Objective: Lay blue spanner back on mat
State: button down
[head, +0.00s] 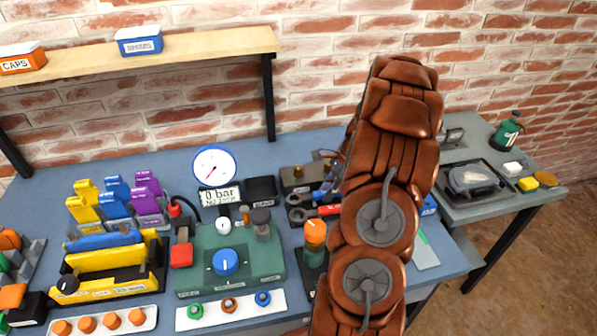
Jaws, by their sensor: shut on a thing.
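My gripper (333,172) shows only in part at the left edge of my brown arm, which hides most of it. It is shut on the blue spanner (325,190), of which a short tilted blue piece shows over the spanner mat. The mat (290,197) is a dark area on the blue bench, right of the green test unit. A red spanner (328,210) lies there, with grey spanner ends beside it. My arm covers the right part of the mat. I cannot tell whether the blue spanner touches it.
The green test unit (205,262) with a gauge (214,165) stands to the left. An orange-topped device (315,235) stands just in front of the mat. A grey side table (520,195) holds a tray and a green bottle (507,130). A shelf (190,50) hangs above.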

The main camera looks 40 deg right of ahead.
jog(key=shift+f, duration=0.25)
jog(key=c, duration=0.6)
grip_release()
jog(key=shift+o, duration=0.2)
jog(key=shift+r, duration=0.15)
jog(key=shift+r+p, duration=1.55)
jog(key=shift+r, duration=2.3)
